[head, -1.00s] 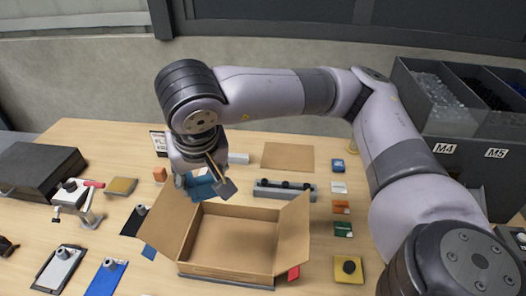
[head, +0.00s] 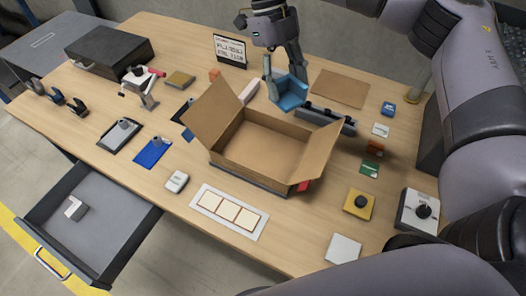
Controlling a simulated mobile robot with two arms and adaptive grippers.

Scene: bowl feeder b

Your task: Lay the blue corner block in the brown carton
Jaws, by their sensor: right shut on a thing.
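The blue corner block (head: 290,93) is in the head view, behind the brown carton. My right gripper (head: 284,77) is shut on it, with fingers at its left and right sides. I cannot tell whether the block touches the table. The brown carton (head: 262,153) stands open in the middle of the table, its flaps spread at left and right and its visible floor empty. My left gripper is not in view.
A grey rail with black knobs (head: 326,117) lies behind the carton, right of the block. A brown sheet (head: 340,88) lies at the back right. A sign (head: 230,50) stands at the back. An open drawer (head: 85,220) juts out at front left.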

